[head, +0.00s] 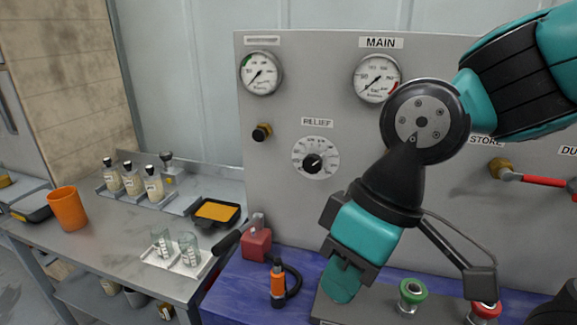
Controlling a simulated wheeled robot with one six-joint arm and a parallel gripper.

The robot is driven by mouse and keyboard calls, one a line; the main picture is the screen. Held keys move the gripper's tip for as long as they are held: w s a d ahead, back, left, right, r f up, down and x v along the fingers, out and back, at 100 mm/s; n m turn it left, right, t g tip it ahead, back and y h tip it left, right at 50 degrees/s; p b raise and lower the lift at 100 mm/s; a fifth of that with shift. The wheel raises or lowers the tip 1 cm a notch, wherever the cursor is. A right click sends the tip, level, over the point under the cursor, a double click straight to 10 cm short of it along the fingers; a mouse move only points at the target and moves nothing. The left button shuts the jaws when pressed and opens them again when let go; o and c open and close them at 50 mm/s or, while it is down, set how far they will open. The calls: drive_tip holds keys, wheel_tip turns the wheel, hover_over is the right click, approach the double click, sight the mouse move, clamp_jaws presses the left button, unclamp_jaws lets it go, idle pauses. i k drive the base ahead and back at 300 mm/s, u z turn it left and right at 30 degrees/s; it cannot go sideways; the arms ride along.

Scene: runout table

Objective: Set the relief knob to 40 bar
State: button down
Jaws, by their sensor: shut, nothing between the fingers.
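The relief knob (313,162) is a small black knob at the centre of a round white dial on the grey panel, below the RELIEF label (317,122). A pale mark shows on it, but the dial numbers are too small to read, so I cannot tell its setting. My gripper (342,282) points down in front of the panel, to the right of and below the knob, apart from it. It is shut and empty, just above the grey box that carries the push buttons.
A green button (412,292) and a red button (485,310) stand right of my gripper. Two gauges (261,73) (377,78) sit above. The panel front around the dial is clear.

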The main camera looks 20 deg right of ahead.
sight(313, 163)
drive_tip(key=u, duration=1.2)
drive_tip(key=i, duration=0.8)
drive_tip(key=z, duration=1.9)
